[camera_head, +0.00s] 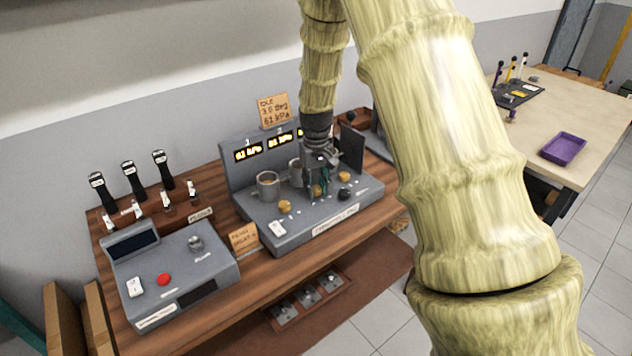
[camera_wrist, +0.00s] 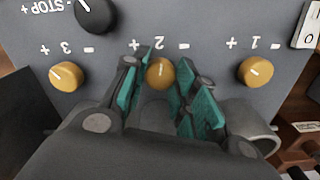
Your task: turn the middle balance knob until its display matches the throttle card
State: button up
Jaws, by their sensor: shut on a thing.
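The middle balance knob (camera_wrist: 160,72), brass-coloured and marked 2, sits on the grey panel between the teal finger pads of my gripper (camera_wrist: 160,88). My gripper (camera_head: 318,186) is shut on it and points down at the panel in the head view. The middle display (camera_head: 280,140) glows yellow and seems to read 61 kPa, though the digits are small. The throttle card (camera_head: 273,110) stands above the displays and appears to read idle, 3.0 deg, 61 kPa. The knob's white mark shows close to upright in the wrist view.
Knob 1 (camera_wrist: 255,71) and knob 3 (camera_wrist: 66,76) flank the fingers, with a black STOP knob (camera_wrist: 96,14) near knob 3. A second console (camera_head: 170,270) with a red button is at left.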

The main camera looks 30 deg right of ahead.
aim_at(316, 188)
jog(key=shift+r+m, duration=0.1)
jog(key=shift+m, duration=0.5)
jog(key=shift+w, duration=0.1)
jog(key=shift+c, duration=0.2)
jog(key=o, duration=1.1)
jog(key=shift+c, duration=0.2)
notch_tip(316, 188, up, 12)
